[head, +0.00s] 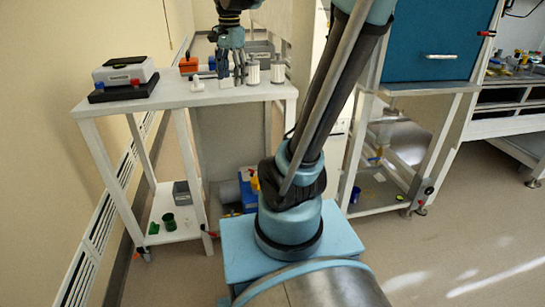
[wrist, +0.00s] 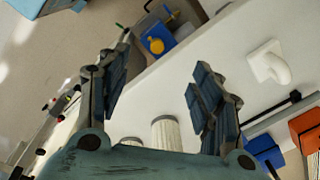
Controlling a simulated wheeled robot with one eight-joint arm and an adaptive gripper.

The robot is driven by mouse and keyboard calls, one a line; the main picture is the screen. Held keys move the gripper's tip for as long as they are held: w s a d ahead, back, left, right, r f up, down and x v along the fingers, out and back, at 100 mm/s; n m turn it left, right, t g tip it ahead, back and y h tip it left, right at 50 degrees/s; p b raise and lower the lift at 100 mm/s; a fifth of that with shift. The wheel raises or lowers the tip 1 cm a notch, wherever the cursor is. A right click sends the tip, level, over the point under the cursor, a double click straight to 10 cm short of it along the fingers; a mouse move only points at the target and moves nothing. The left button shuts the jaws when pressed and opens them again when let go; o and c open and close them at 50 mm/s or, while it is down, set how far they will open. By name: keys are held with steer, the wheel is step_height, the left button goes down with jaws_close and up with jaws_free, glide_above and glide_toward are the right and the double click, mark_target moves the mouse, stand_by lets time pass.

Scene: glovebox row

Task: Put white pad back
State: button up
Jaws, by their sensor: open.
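A small white piece (head: 197,84) lies on the white table, left of my gripper in the head view. In the wrist view this white piece (wrist: 270,64) shows a flat square part and a curved raised part, right of the fingers and apart from them. It may be the white pad; I cannot tell for sure. My gripper (head: 230,78) is open above the table, its fingers pointing down. In the wrist view nothing is between the fingertips of my gripper (wrist: 160,85) but bare table top.
White ribbed cylinders (head: 253,72) (head: 278,70) stand close right of my gripper; one ribbed cylinder (wrist: 165,133) shows near the palm. An orange box (head: 188,65) and a white device on a black base (head: 124,90) stand to the left. The table's front edge is clear.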

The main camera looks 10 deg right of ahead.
steer(key=s+d+f+n, duration=0.4)
steer(key=s+f+n, duration=0.1)
steer(key=s+f, duration=0.4)
steer(key=s+d+f+n+t, duration=0.1)
steer(key=s+d+f+n, duration=0.4)
steer(key=s+f, duration=0.5)
step_height(320, 180, down, 3)
steer(key=shift+d+f+n, duration=0.1)
steer(key=shift+d+n, duration=0.1)
steer(key=shift+n, duration=0.3)
